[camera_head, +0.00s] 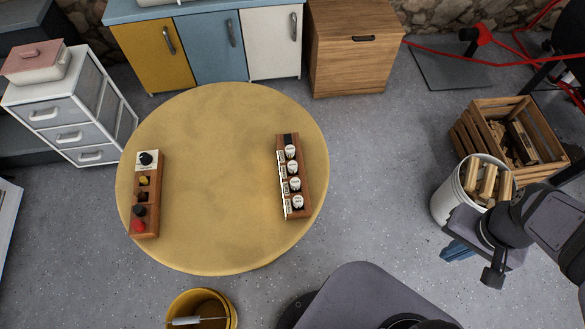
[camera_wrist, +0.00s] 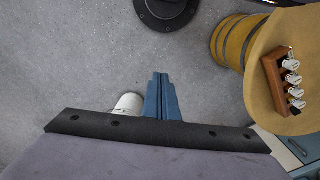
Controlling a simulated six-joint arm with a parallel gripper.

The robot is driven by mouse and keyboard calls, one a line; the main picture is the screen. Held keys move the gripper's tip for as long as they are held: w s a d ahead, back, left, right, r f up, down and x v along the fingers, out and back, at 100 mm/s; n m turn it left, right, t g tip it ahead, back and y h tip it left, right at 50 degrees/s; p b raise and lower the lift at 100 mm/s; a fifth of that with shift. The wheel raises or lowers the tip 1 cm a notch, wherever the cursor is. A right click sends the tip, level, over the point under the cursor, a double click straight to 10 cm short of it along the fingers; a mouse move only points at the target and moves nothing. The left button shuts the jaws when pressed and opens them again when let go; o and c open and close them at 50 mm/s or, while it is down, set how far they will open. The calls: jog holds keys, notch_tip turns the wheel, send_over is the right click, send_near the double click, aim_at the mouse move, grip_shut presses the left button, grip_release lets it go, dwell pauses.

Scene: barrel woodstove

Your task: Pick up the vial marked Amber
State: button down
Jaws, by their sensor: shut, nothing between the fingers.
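Several white-capped vials (camera_head: 294,184) stand in a wooden rack (camera_head: 303,212) on the right side of the round yellow table (camera_head: 222,190). Their labels are too small to read, so I cannot tell which is Amber. The rack (camera_wrist: 272,82) and vials (camera_wrist: 292,78) also show at the right of the wrist view. My gripper (camera_head: 457,250) is off to the right of the table, well apart from the vials. Its blue fingers (camera_wrist: 160,98) are together, with nothing between them.
A second wooden rack (camera_head: 155,190) on the table's left holds several coloured pieces and a black knob. A white bucket of wood (camera_head: 447,200) stands close beside my gripper, with a crate (camera_head: 465,140) behind it. A yellow bucket (camera_head: 190,300) stands in front of the table. The table's middle is clear.

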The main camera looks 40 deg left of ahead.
jog(key=c, duration=2.5)
grip_release()
jog(key=o, duration=0.7)
jog(key=shift+o, duration=0.2)
